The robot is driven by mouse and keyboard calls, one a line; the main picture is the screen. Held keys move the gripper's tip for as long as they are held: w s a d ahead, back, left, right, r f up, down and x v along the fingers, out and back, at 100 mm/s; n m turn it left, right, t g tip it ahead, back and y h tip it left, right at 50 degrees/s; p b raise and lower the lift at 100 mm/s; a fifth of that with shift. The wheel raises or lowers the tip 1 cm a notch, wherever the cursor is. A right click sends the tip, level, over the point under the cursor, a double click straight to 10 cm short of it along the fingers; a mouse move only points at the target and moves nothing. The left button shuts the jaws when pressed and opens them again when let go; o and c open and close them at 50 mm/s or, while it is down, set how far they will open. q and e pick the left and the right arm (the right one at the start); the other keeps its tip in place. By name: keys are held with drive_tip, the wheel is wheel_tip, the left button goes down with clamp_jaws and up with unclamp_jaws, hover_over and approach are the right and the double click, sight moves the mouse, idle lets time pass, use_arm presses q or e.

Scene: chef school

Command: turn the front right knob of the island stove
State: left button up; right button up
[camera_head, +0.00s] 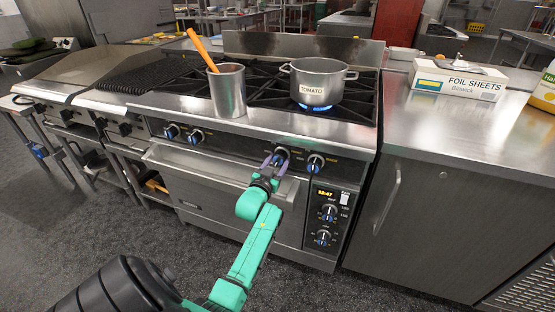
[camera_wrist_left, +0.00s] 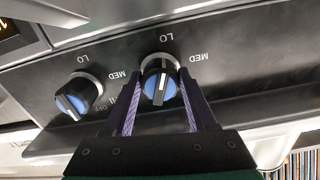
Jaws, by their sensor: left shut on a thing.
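The stove (camera_head: 255,125) has a dark front panel with two knobs on the left, a third knob (camera_head: 281,154) right of centre and a rightmost knob (camera_head: 315,162). My left gripper (camera_head: 273,161) reaches up to the panel, its fingers on the third knob. In the left wrist view, upside down, the gripper (camera_wrist_left: 161,98) has one finger on each side of this black and blue knob (camera_wrist_left: 158,82) and is shut on it. The rightmost knob (camera_wrist_left: 78,97) shows at left there, untouched. My right gripper is not in view.
A pot labelled TOMATO (camera_head: 318,82) stands over a blue flame on the right burners. A metal container (camera_head: 227,92) with an orange utensil stands left of it. The oven handle (camera_head: 215,170) runs below the panel. A foil box (camera_head: 457,80) lies on the right counter.

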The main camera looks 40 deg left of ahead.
use_arm(q)
drive_tip(key=shift+f, duration=0.15)
idle(0.4)
drive_tip(key=o, duration=1.2)
drive_tip(key=shift+o, duration=0.8)
drive_tip(key=p+v, duration=0.1)
drive_tip(key=v, duration=1.3)
drive_tip(key=shift+s, duration=0.3)
drive_tip(key=shift+d, duration=0.15)
